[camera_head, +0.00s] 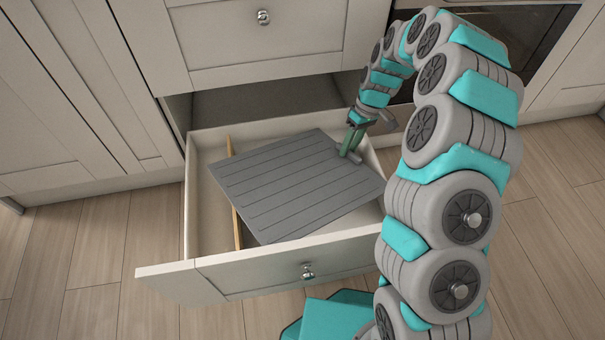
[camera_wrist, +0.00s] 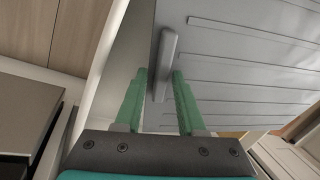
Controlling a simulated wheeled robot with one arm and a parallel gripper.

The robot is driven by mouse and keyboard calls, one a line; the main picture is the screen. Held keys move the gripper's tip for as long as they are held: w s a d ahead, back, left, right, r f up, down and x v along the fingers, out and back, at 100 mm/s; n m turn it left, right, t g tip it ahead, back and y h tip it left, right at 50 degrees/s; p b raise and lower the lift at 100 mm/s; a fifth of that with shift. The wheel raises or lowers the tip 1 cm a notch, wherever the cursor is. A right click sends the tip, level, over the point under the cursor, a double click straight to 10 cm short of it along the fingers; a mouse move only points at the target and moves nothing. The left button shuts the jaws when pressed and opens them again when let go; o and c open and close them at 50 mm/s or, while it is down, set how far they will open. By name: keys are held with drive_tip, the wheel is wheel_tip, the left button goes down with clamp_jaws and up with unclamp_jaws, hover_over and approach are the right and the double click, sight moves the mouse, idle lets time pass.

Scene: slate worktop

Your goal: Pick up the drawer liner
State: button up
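The drawer liner (camera_head: 290,185) is a grey, ribbed flat sheet. It lies askew in the open drawer, across the wooden divider, with its left part over it. A grey raised tab (camera_wrist: 165,60) sits near its edge in the wrist view. My gripper (camera_head: 350,148) is at the liner's right edge, pointing down. In the wrist view its green fingers (camera_wrist: 160,75) are apart, one on each side of the tab, with a gap showing on the left. I cannot tell whether the right finger touches the tab. The liner's underside is hidden.
The open drawer (camera_head: 200,267) has a pale front with a round knob (camera_head: 307,271). The wooden divider (camera_head: 235,228) runs front to back. A closed drawer (camera_head: 255,40) is above, and an oven (camera_head: 530,30) is at right. The wooden floor at left is clear.

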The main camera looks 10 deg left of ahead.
clamp_jaws()
